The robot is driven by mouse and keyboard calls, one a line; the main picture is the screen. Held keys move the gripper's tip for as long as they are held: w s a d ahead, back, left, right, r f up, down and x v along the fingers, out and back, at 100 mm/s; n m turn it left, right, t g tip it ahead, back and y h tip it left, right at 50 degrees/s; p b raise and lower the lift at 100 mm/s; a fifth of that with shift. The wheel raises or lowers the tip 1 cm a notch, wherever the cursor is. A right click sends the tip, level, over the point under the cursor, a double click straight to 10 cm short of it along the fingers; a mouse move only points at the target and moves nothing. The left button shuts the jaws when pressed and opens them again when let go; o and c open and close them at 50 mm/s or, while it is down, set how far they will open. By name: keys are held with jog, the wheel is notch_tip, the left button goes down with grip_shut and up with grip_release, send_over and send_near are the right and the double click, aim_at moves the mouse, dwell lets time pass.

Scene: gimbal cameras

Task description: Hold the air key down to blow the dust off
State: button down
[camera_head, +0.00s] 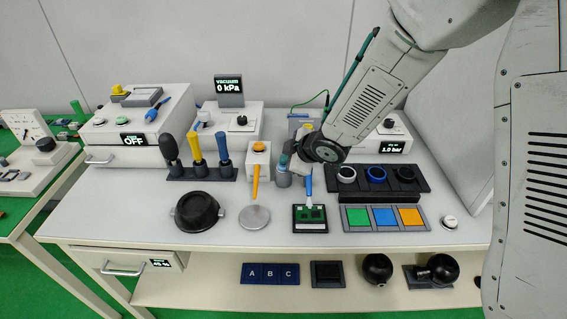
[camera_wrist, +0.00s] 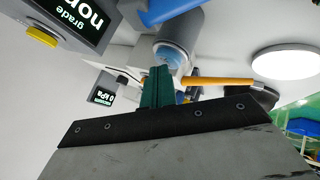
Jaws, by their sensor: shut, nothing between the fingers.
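My gripper (camera_head: 292,163) is low over the bench middle, in front of a grey box. Its teal fingers (camera_wrist: 158,88) are shut with nothing held, pointing towards a grey cylinder with a blue inside (camera_wrist: 172,55). A blue nozzle (camera_head: 308,182) points down at a green circuit board (camera_head: 309,215) on a dark base. Dust is too small to make out. A yellow key (camera_wrist: 42,37) sits on a dark display box in the wrist view, apart from the fingers. I cannot tell whether it is the air key. My arm hides part of the area behind.
A pressure unit reading 1.0 bar (camera_head: 391,147) is at right. Colour pads (camera_head: 384,217) lie front right. A black pot (camera_head: 199,211) and upright handles (camera_head: 197,150) are at left.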

jog(key=shift+r, duration=0.85)
jog(key=shift+r, duration=2.55)
